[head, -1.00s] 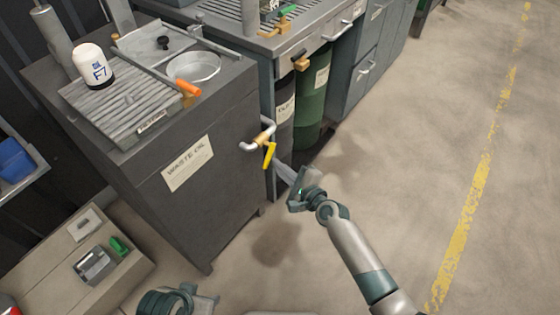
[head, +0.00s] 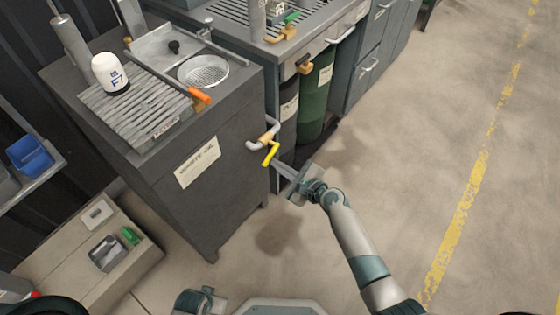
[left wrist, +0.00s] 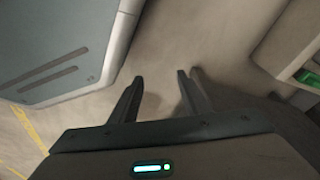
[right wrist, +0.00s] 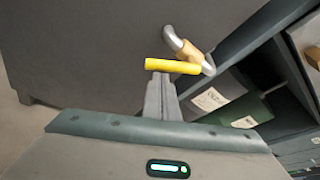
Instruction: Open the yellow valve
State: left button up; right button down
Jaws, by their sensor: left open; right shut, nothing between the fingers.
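The yellow valve handle (head: 270,154) is on the bent pipe (head: 254,145) at the side of the grey waste oil cabinet (head: 221,190). My right gripper (head: 278,164) is shut and empty, its fingertips right at the handle. In the right wrist view the yellow handle (right wrist: 172,66) lies across the picture just beyond the shut fingertips (right wrist: 159,78); I cannot tell if they touch. The brass valve body (right wrist: 188,50) sits behind it. My left gripper (left wrist: 160,80) is open and empty above bare floor, low in the head view (head: 200,300).
An orange handle (head: 200,96) juts from the cabinet top. Dark and green drums (head: 316,92) stand under the bench to the right. A low beige box (head: 85,250) stands at lower left. The floor (head: 420,130) on the right is clear.

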pick_arm(q)
jog(key=d+p, duration=0.1)
jog(key=w+t+p, duration=0.1)
jog(key=w+d+t+p, duration=0.1)
jog(key=shift+d+f+h+p, duration=0.25)
jog(key=shift+d+h+p, duration=0.05)
jog(key=shift+d, duration=0.05)
pick_arm(e)
jog(key=shift+s+a+r+m+g+y, duration=0.15)
jog(key=shift+r+m+g, duration=0.15)
jog(key=shift+m, duration=0.3)
jog(key=shift+s+a+r+m+g+y, duration=0.15)
jog(key=shift+r+m+g, duration=0.15)
jog(key=shift+m, duration=0.3)
jog(key=shift+w+d, duration=0.15)
jog(key=shift+w+d+r, duration=0.1)
jog(key=shift+w+d, duration=0.3)
jog(key=shift+w, duration=0.1)
